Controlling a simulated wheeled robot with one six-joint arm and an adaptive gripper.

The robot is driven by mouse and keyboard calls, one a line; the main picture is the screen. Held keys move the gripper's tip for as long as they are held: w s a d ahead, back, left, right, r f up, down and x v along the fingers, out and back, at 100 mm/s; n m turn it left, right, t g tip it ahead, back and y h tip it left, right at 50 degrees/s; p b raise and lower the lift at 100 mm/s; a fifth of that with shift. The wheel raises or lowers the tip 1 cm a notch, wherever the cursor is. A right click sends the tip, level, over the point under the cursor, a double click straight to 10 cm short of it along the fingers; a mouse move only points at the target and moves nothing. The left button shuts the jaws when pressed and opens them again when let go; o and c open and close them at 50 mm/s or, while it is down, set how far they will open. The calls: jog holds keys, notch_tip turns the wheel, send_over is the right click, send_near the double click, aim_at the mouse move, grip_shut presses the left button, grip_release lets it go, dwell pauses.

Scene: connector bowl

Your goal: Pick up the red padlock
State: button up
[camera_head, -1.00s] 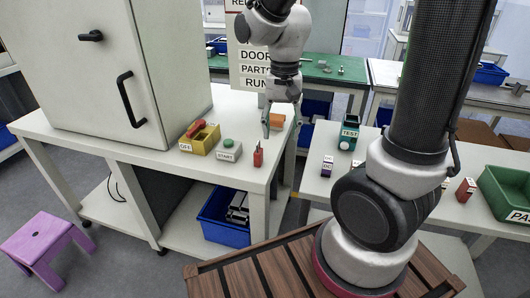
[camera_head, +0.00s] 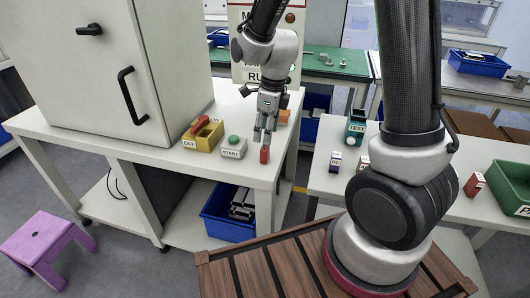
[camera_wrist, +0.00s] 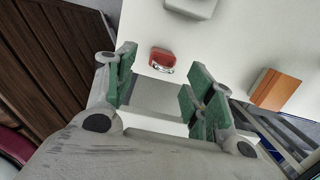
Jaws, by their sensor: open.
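The red padlock (camera_head: 264,155) stands near the front right corner of the white workbench. In the wrist view the red padlock (camera_wrist: 162,58) lies beyond the fingertips with its metal shackle toward my gripper. My gripper (camera_head: 263,140) is just above and behind it in the head view. In the wrist view my gripper (camera_wrist: 158,75) is open, its green-padded fingers on either side, and nothing is between them. The padlock lies nearer the left finger. I cannot tell the exact height of the fingertips above the bench.
A grey START button box (camera_head: 233,148) and a yellow OFF switch box (camera_head: 203,135) stand left of the padlock. An orange block (camera_wrist: 275,90) is close on the right in the wrist view. A grey cabinet (camera_head: 110,70) fills the bench's left.

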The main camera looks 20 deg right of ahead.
aim_at(265, 149)
jog(key=f, duration=0.4)
jog(key=shift+w+f, duration=0.15)
jog(key=shift+w, duration=0.2)
jog(key=c, duration=1)
